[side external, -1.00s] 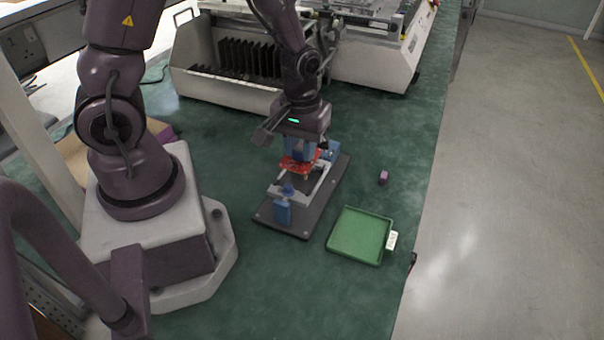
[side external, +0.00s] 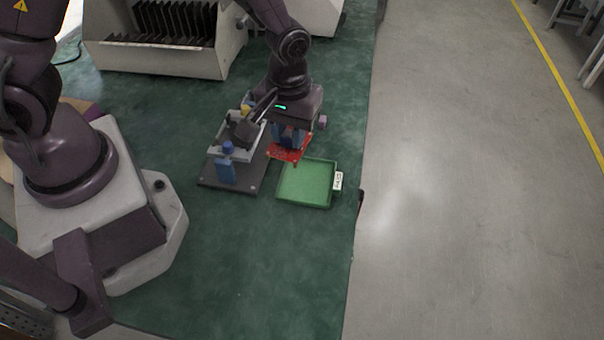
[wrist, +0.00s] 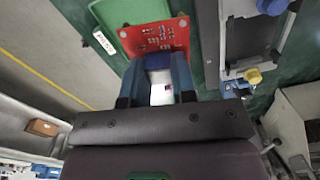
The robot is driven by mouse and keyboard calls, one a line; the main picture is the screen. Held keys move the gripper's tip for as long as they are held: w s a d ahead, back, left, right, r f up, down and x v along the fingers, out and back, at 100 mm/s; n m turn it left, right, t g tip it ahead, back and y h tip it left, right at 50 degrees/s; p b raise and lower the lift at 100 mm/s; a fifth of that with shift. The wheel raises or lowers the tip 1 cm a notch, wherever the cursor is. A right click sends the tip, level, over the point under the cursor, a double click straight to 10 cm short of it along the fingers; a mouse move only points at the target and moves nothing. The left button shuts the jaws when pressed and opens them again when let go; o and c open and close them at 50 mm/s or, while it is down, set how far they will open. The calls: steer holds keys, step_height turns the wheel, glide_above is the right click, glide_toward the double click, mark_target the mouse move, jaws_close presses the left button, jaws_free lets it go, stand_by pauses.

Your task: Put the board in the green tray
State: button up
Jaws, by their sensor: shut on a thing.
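The board (side external: 284,153) is a small red circuit board, held by my gripper (side external: 290,140) above the table at the upper left edge of the green tray (side external: 305,203). In the wrist view the board (wrist: 168,36) sticks out beyond the blue fingers of my gripper (wrist: 158,82), which are shut on its near edge. The green tray lies empty on the table, just below and to the right of the board in the side view. Its corner with a white label (wrist: 103,42) shows in the wrist view.
A dark fixture plate (side external: 245,182) with a grey frame and blue clamps stands left of the tray. A small purple block (side external: 323,120) lies behind the tray. A white rack with dark boards (side external: 165,50) stands at the back. The table's right edge is close to the tray.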

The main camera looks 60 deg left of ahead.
mark_target(307, 180)
steer(key=shift+w+d+f+n, duration=0.35)
steer(key=shift+d+f, duration=0.05)
steer(key=shift+f, duration=0.9)
steer(key=shift+w+d+f+n, duration=0.35)
steer(key=shift+d+f, duration=0.1)
steer(key=shift+f, duration=0.85)
steer(key=shift+w+d+f+n, duration=0.3)
steer(key=shift+w+d+f, duration=0.1)
steer(key=shift+f, duration=0.9)
steer(key=shift+f, duration=0.2)
steer(key=o, duration=0.8)
steer(key=shift+r, duration=0.1)
